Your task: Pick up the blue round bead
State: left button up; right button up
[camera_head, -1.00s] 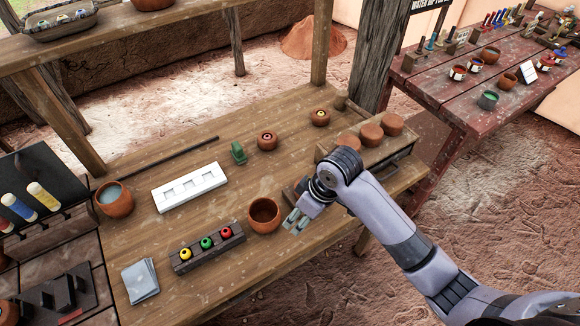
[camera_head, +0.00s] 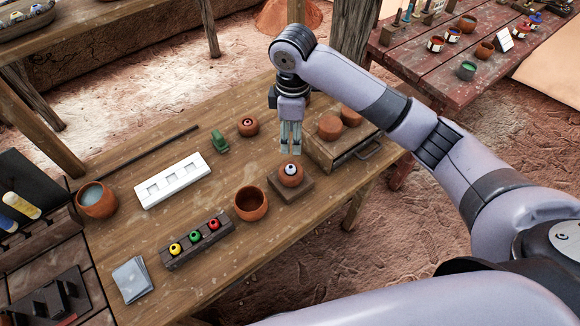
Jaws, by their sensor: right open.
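A small round bead (camera_head: 291,168), dark blue with a pale ring, sits in a small clay cup (camera_head: 290,179) on a square wooden block (camera_head: 305,190). My right gripper (camera_head: 290,150) points straight down just above and slightly behind the cup in the picture. Its two fingers are apart with nothing between them. The fingertips seem close to the bead, but I cannot tell the exact height. My left gripper is not in view.
A dark rack (camera_head: 180,255) holds yellow, green and red beads. Nearby are an empty clay bowl (camera_head: 251,205), a white slotted tray (camera_head: 172,182), a green object (camera_head: 219,142) and a clay cup with a reddish bead (camera_head: 248,128). A drawer box (camera_head: 345,150) stands right of the gripper.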

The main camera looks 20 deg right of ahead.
jog(key=p, duration=0.1)
send_over(292, 168)
jog(key=f, duration=0.7)
jog(key=shift+w+d, duration=0.1)
jog(key=shift+w, duration=0.2)
jog(key=shift+f+p, duration=0.45)
jog(key=shift+f, duration=0.15)
jog(key=f, duration=0.1)
jog(key=f+p, duration=0.1)
jog(key=f, duration=0.1)
jog(key=shift+s+a+f, duration=0.1)
jog(key=shift+a+f, duration=0.1)
jog(key=shift+f, duration=0.55)
jog(key=shift+s, duration=0.15)
jog(key=shift+c, duration=0.4)
jog(key=shift+s, duration=0.15)
jog(key=c, duration=0.7)
jog(key=shift+c, duration=0.6)
